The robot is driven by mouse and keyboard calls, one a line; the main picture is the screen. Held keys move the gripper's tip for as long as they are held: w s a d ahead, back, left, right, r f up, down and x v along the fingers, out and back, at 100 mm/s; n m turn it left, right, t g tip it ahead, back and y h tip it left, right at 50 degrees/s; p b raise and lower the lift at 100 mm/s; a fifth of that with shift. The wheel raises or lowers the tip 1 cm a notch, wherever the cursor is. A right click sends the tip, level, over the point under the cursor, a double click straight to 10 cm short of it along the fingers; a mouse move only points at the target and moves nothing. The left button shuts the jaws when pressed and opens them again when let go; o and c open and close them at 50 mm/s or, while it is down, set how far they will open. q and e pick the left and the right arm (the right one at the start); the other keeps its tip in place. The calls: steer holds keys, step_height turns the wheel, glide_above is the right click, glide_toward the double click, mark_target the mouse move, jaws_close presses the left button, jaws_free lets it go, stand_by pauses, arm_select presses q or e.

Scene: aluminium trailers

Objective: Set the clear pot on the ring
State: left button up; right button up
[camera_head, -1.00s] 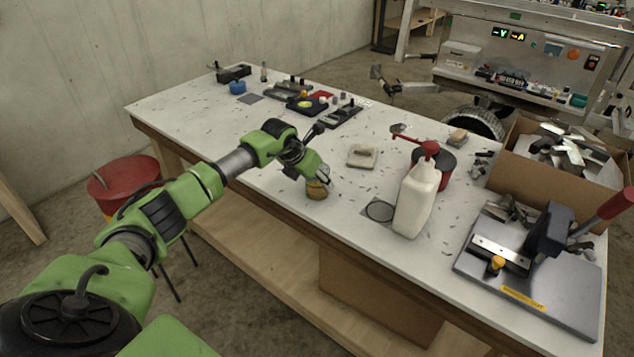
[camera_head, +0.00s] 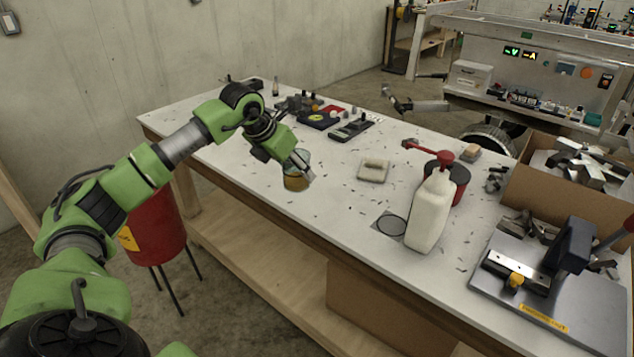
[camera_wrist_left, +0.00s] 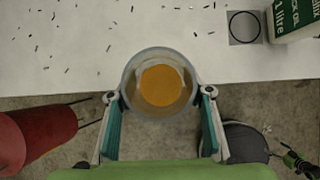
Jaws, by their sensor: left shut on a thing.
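The clear pot (camera_wrist_left: 160,86), with amber content, is held between the two fingers of my left gripper (camera_wrist_left: 160,98) in the left wrist view. In the head view the pot (camera_head: 296,180) shows at the tip of my left gripper (camera_head: 304,168), near the table's front edge. It looks raised above the table top. The ring (camera_head: 391,225) is a dark circle on a grey square on the table, right of the pot and beside the white bottle. The ring also shows at the top right of the left wrist view (camera_wrist_left: 244,26).
A beige block (camera_head: 373,170) lies behind the ring. A grey machine (camera_head: 555,285) and a cardboard box (camera_head: 565,185) fill the table's right end. A red bin (camera_head: 155,228) stands on the floor.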

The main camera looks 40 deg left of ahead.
arm_select(q)
steer(key=s, duration=0.1)
steer(key=s+a+r, duration=0.1)
steer(key=s, duration=0.1)
steer(key=s+r+b, duration=0.1)
steer(key=shift+s+a+r, duration=0.1)
steer(key=shift+s+a, duration=0.1)
steer(key=shift+a, duration=0.2)
